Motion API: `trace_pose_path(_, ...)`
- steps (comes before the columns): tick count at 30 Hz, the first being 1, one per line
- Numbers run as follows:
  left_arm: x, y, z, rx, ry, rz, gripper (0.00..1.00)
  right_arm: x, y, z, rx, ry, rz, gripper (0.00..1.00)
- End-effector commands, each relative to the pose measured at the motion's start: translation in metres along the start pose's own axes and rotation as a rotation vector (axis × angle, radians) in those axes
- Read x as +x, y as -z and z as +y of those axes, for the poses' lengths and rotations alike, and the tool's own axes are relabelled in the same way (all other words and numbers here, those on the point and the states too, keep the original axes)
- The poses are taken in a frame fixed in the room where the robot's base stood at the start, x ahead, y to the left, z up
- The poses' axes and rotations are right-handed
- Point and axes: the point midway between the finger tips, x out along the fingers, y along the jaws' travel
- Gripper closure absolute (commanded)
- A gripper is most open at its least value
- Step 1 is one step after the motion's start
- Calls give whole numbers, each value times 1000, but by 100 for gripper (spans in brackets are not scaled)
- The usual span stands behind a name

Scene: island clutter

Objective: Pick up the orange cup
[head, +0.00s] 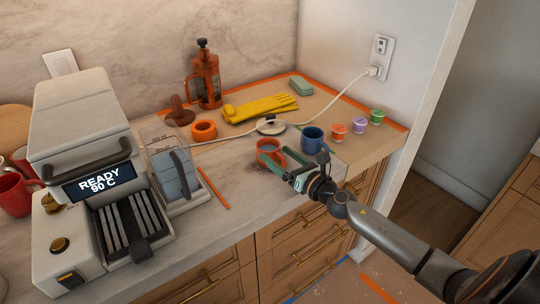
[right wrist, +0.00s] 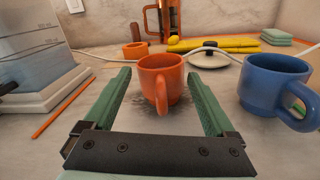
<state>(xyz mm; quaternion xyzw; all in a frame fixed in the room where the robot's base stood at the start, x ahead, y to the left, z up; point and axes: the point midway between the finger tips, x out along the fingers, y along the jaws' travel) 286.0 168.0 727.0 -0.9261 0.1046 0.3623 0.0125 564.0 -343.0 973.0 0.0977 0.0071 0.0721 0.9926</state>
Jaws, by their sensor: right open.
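The orange cup (head: 268,149) stands upright on the counter near its front edge. In the right wrist view, the orange cup (right wrist: 163,82) stands between the two green fingers, its handle facing the camera. My right gripper (head: 279,161) is open, with its fingers low at the counter on either side of the cup; it also shows in the right wrist view (right wrist: 158,92). I see a gap on both sides of the cup. My left gripper is not in view.
A blue mug (head: 312,139) stands close right of the cup, beside my right finger. A lid (head: 271,127), yellow gloves (head: 262,107), an orange tape roll (head: 204,130) and a French press (head: 205,80) are behind. A white machine (head: 85,110) and water tank (head: 174,172) stand left.

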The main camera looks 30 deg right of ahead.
Motion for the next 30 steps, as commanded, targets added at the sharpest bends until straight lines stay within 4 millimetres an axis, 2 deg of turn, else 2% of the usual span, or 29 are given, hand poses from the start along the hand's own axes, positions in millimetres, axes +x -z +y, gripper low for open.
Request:
trace_pose_path(4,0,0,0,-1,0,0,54,0,0,0,0,0,0,10)
trace_pose_path(27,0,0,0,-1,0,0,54,0,0,0,1,0,1,96)
trace_pose_path(28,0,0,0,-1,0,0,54,0,0,0,1,0,1,100)
trace_pose_path(30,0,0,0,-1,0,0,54,0,0,0,1,0,1,100)
